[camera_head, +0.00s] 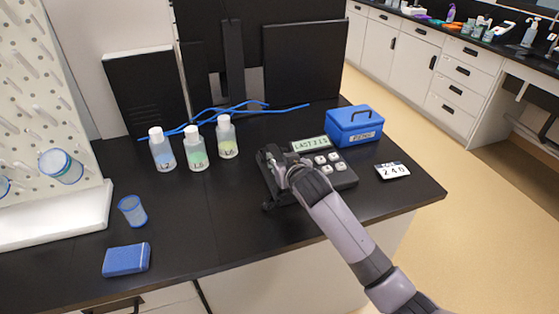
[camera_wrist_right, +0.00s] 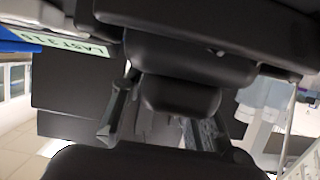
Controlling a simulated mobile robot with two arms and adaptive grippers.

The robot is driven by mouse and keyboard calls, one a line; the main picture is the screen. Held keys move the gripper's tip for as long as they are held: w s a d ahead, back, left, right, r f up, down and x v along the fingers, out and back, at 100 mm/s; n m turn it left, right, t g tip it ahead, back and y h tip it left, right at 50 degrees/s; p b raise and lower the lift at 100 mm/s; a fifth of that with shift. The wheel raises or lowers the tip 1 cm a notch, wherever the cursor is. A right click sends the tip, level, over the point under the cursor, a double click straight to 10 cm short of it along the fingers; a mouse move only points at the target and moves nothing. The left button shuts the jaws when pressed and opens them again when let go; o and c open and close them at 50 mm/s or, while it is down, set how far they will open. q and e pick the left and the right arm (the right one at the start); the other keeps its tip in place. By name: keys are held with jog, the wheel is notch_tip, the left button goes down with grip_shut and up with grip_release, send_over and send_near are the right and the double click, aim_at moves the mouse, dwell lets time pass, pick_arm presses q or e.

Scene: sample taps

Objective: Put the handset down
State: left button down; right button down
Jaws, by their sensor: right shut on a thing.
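The desk phone (camera_head: 345,173) is black, with grey keys and a display reading "LAST 215" (camera_head: 311,144), and sits on the dark bench. My right gripper (camera_head: 272,172) is at the phone's left side, shut on the black handset (camera_wrist_right: 225,30). In the head view the gripper and wrist hide most of the handset, so I cannot tell whether it touches its cradle. In the right wrist view the handset's dark body fills the top, close to the fingers, with the display (camera_wrist_right: 70,42) beside it. My left gripper is not in view.
A blue box (camera_head: 354,128) and a "240" card (camera_head: 393,171) are right of the phone. Several labelled bottles (camera_head: 196,150) and blue tubing (camera_head: 235,108) are behind left. A blue cup (camera_head: 132,210) and blue pack (camera_head: 126,259) lie left. The bench front between is clear.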

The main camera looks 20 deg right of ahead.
jog(key=c, duration=1.2)
grip_release()
jog(key=shift+f, duration=0.1)
jog(key=shift+c, duration=0.2)
jog(key=v, duration=1.2)
jog(key=shift+b, duration=0.35)
jog(key=shift+s, duration=0.1)
